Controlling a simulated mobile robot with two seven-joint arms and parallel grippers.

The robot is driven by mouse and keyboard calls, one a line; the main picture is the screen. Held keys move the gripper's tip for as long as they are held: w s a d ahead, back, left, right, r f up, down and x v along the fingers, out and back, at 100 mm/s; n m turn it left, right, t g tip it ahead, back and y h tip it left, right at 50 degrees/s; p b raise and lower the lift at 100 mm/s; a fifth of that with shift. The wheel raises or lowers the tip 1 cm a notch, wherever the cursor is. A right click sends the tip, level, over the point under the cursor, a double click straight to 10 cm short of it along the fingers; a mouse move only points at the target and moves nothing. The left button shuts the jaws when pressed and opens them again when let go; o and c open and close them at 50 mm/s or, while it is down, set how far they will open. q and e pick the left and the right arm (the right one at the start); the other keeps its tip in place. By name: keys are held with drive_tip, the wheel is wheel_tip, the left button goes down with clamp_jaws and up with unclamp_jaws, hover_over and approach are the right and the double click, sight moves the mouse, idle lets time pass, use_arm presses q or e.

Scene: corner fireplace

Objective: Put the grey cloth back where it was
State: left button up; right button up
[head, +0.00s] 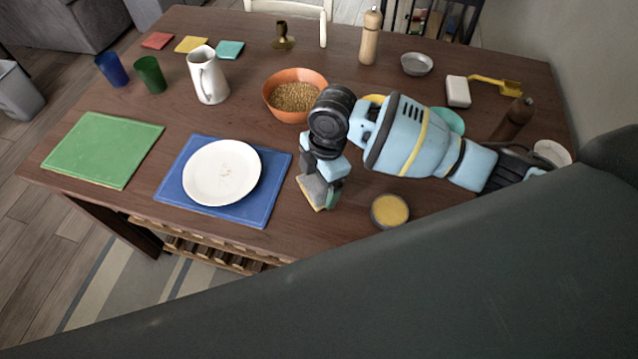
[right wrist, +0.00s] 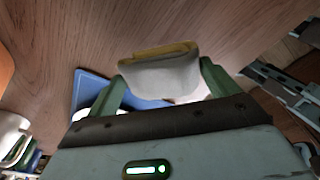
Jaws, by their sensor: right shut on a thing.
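The grey cloth (head: 313,188) is a small folded piece with a yellowish edge. My right gripper (head: 322,192) is shut on it, low over the table's front part, between the blue placemat and a small bowl of yellow food. In the right wrist view the cloth (right wrist: 160,77) sits between the green fingers of the right gripper (right wrist: 163,88), pale grey with the ochre edge at its top. I cannot tell whether it touches the table. My left gripper is not in view.
A white plate (head: 221,172) lies on the blue placemat (head: 273,187). The orange bowl (head: 273,98) of grain stands behind my gripper; the small yellow-filled bowl (head: 390,211) is close on its right. A green placemat (head: 103,148) is at left. Bare wood shows at the front edge.

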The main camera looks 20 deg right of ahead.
sight(319, 186)
drive_tip(key=shift+w+d, duration=0.1)
drive_tip(key=shift+w, duration=0.1)
drive_tip(key=shift+w+d+f, duration=0.1)
drive_tip(key=shift+w+f, duration=0.1)
drive_tip(key=shift+f, duration=1.55)
drive_tip(key=shift+f, duration=0.15)
drive_tip(key=o, duration=0.7)
